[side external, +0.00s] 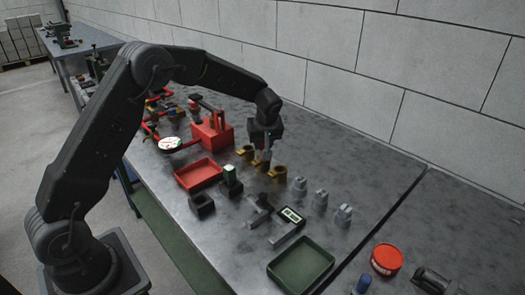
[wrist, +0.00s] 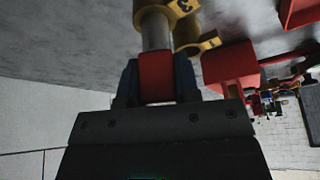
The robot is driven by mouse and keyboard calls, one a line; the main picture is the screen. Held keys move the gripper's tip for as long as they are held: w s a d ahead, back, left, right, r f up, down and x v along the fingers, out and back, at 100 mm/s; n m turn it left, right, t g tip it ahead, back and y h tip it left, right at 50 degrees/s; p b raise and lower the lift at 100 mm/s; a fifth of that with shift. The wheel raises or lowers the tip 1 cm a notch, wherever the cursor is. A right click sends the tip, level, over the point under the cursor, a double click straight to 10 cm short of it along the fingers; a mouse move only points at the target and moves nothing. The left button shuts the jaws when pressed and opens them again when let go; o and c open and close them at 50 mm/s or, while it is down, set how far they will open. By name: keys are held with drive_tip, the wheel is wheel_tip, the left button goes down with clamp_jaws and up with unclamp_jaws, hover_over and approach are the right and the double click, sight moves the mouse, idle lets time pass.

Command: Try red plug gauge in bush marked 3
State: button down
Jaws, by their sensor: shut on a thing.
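My gripper (wrist: 157,85) is shut on the red handle of the plug gauge (wrist: 156,72). The gauge's grey steel end (wrist: 155,32) points away from the jaws to the brass bush marked 3 (wrist: 174,8). The steel meets the bush's rim in this view; I cannot tell how far it is inside. A second brass bush marked 1 (wrist: 212,43) is beside it. In the side external view my gripper (side external: 265,143) is above the middle of three brass bushes (side external: 262,164), with one bush (side external: 246,153) to the left and one (side external: 279,174) to the right.
A red pump block (side external: 212,134) and red tray (side external: 199,174) stand to the left. Grey fittings (side external: 320,200) stand to the right. The wall is close behind.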

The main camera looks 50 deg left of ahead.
drive_tip(key=shift+r, duration=1.7)
